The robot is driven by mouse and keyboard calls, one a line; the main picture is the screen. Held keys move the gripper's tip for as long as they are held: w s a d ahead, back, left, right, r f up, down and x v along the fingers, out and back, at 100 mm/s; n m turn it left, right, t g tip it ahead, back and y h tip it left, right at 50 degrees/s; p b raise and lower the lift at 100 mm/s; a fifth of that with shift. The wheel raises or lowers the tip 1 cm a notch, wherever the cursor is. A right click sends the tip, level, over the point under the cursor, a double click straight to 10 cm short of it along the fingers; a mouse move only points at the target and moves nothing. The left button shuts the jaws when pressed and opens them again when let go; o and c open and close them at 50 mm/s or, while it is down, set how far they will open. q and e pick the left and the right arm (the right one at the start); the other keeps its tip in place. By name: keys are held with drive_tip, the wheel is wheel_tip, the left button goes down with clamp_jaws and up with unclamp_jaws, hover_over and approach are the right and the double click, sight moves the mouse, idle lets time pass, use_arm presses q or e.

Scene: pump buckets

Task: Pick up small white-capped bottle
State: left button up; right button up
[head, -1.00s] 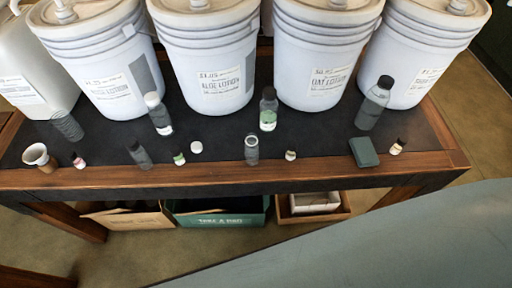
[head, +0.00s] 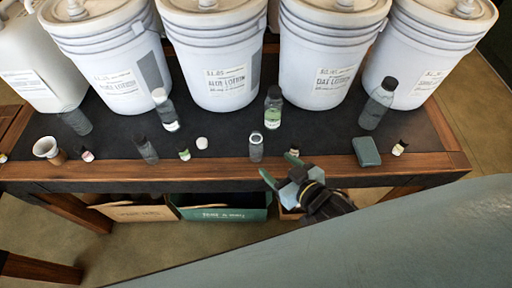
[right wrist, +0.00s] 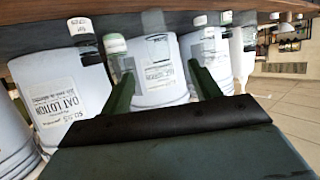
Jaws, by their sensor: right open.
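A dark bottle with a white cap (head: 165,112) stands on the dark table top in front of the buckets, left of centre. A smaller grey bottle with a pale top (head: 256,147) stands near the table's front edge. I cannot tell for sure which is the small white-capped one. My right gripper (head: 281,168) is open and empty at the front edge, just right of the grey bottle and apart from it. In the right wrist view its two fingers (right wrist: 160,80) are spread, with nothing clearly between them. My left gripper is out of view.
White lotion buckets (head: 220,75) line the back. Several other small bottles, a cup (head: 47,149), a white round item (head: 202,143) and a dark green block (head: 366,151) stand along the front. Boxes (head: 230,208) sit below the table.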

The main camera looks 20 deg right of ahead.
sight(258, 150)
drive_tip(key=b+x, duration=0.1)
drive_tip(key=x, duration=0.7)
drive_tip(key=shift+a+r, duration=0.15)
drive_tip(key=shift+r, duration=0.05)
drive_tip(key=x, duration=0.3)
drive_tip(key=b+x, duration=0.1)
drive_tip(key=x, duration=0.1)
drive_tip(key=shift+w+d+r, duration=0.1)
drive_tip(key=shift+w+d, duration=0.1)
drive_tip(key=shift+w, duration=0.25)
drive_tip(key=c, duration=1)
